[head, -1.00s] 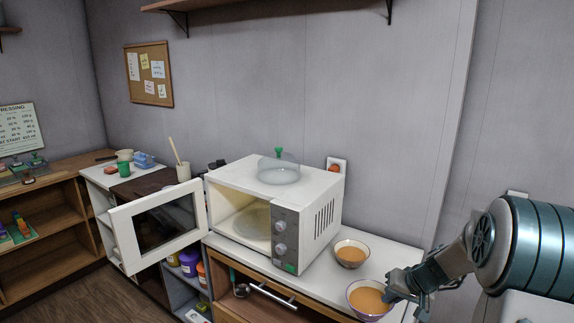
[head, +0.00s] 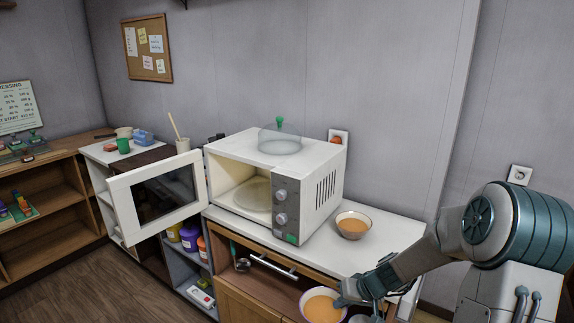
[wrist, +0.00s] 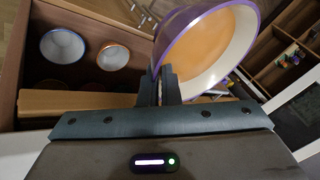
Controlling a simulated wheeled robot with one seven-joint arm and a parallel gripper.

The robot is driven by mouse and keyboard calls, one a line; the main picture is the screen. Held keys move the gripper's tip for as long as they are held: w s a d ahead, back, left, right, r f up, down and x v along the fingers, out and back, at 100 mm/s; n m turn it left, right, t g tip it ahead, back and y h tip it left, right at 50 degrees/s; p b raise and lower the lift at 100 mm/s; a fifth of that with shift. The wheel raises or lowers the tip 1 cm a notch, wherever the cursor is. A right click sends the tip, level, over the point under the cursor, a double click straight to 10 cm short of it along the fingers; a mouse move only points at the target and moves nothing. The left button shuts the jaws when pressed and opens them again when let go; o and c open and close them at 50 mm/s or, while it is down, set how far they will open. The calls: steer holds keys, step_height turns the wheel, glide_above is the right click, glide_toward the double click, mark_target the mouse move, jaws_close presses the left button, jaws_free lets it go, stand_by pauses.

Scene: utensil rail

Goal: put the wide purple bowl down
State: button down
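The wide purple bowl (head: 322,308) is white inside with a purple rim and holds orange-brown contents. It is at the bottom of the head view, in front of the counter. In the wrist view the bowl (wrist: 207,48) fills the upper middle and looks tilted there. My gripper (head: 346,300) is at the bowl's right side in the head view. In the wrist view my gripper's fingers (wrist: 164,85) are close together on the near rim, shut on the bowl. The rim between the fingertips is mostly hidden.
A similar bowl (head: 353,226) stands on the white counter (head: 385,243), right of the microwave (head: 318,190), whose door (head: 160,197) is open. In the wrist view, a blue-rimmed bowl (wrist: 62,46) and an orange-rimmed bowl (wrist: 113,54) sit in a brown compartment below. Counter space is free around the standing bowl.

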steer(key=s+f, duration=0.4)
steer(key=f, duration=0.1)
steer(key=shift+s+f, duration=0.25)
steer(key=shift+f, duration=0.15)
stand_by(0.5)
